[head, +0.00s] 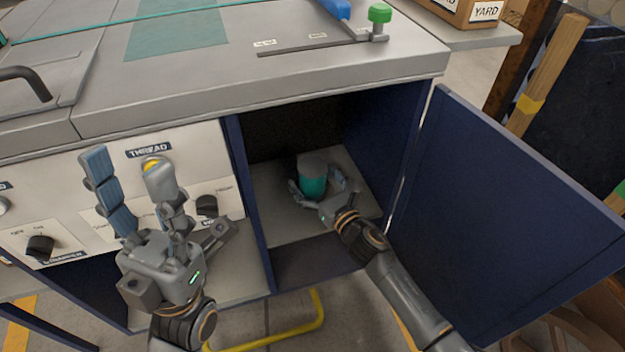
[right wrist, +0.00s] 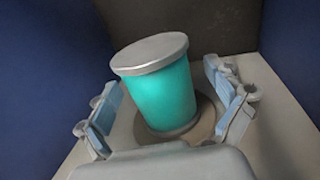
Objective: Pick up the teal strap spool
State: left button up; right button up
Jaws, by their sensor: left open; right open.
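The teal strap spool (head: 313,186) stands inside the open cabinet, on its pale floor. It has a grey top disc and a teal body. In the right wrist view the spool (right wrist: 158,88) rests on a round, flat base, leaning a little in the picture. My right gripper (head: 318,190) reaches into the cabinet, open, with its fingers on either side of the spool. In the right wrist view, gaps show between the fingers and the spool. My left gripper (head: 128,190) is open and empty, raised in front of the control panel.
The blue cabinet door (head: 500,215) stands open to the right of my right arm. The panel (head: 100,185) with knobs and a yellow button is at left. A grey worktop (head: 270,75) lies above the opening. A yellow bar (head: 290,333) is below.

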jog(key=shift+c, duration=0.5)
jog(key=shift+w+r, duration=0.1)
jog(key=c, duration=1.4)
jog(key=shift+r, duration=0.1)
